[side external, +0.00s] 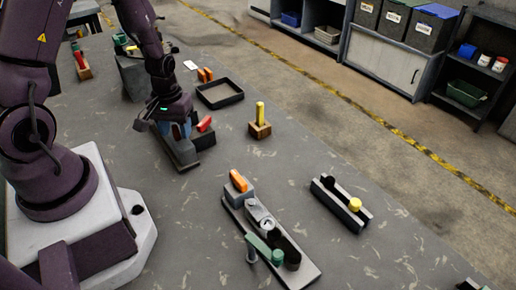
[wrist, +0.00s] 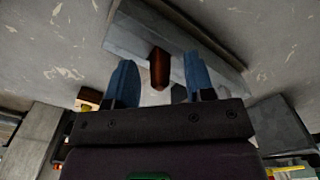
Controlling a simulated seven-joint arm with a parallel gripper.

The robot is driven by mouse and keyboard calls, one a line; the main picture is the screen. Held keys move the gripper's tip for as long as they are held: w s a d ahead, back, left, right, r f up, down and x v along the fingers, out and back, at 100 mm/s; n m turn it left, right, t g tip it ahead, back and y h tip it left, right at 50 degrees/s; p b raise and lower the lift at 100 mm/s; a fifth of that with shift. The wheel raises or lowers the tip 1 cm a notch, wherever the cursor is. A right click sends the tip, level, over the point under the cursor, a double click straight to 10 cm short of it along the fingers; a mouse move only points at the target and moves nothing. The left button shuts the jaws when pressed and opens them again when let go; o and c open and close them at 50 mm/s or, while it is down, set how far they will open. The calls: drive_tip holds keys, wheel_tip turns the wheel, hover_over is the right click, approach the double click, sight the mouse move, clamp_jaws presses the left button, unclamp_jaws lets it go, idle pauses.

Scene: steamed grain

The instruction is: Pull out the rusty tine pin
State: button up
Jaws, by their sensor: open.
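A rusty brown-red pin (wrist: 160,68), which looks like the rusty tine pin, stands out from a grey fixture (wrist: 125,40) in the wrist view. My gripper (wrist: 160,64) is open, with one blue finger on each side of the pin and a visible gap to both. I cannot tell how deep the pin sits between the fingers. In the side view my gripper (side external: 180,131) is low over the grey fixture (side external: 182,159), and the pin is hidden there. A red piece (side external: 204,124) on a dark block shows just right of the fingers.
A black tray (side external: 201,97) and a wooden block with a yellow peg (side external: 260,111) stand to the right. A long fixture with an orange block (side external: 239,181) and green lever lies in front. A black rail with a yellow knob (side external: 355,204) is right of it. Bare tabletop lies between them.

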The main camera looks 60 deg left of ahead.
drive_tip(key=shift+f, duration=0.45)
drive_tip(key=shift+r, duration=0.1)
idle(0.6)
clamp_jaws()
idle(1.8)
drive_tip(key=shift+r, duration=2.8)
